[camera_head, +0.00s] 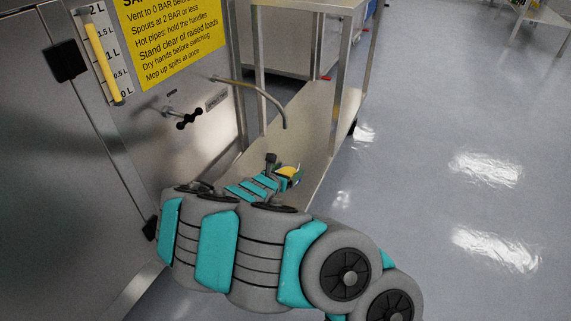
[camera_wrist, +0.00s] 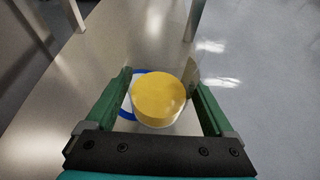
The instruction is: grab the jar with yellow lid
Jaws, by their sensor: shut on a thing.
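The jar with yellow lid (camera_wrist: 158,98) sits between the two green fingers of my gripper (camera_wrist: 160,95) in the wrist view. Its round yellow lid faces the camera, and only a little of the pale body shows below it. My gripper is shut on the jar. In the head view the yellow lid (camera_head: 289,171) shows small at the end of my arm, over the steel shelf (camera_head: 318,120). My arm hides most of the jar there. A blue ring (camera_wrist: 127,112) shows partly behind the jar; I cannot tell if the jar touches the shelf.
A bent metal spout (camera_head: 262,90) sticks out from the steel vessel panel above the shelf, near a black-handled valve (camera_head: 188,119). A yellow sign (camera_head: 172,40) and a level gauge (camera_head: 103,60) are on the panel. Table legs rise behind. Open grey floor (camera_head: 450,130) lies to the right.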

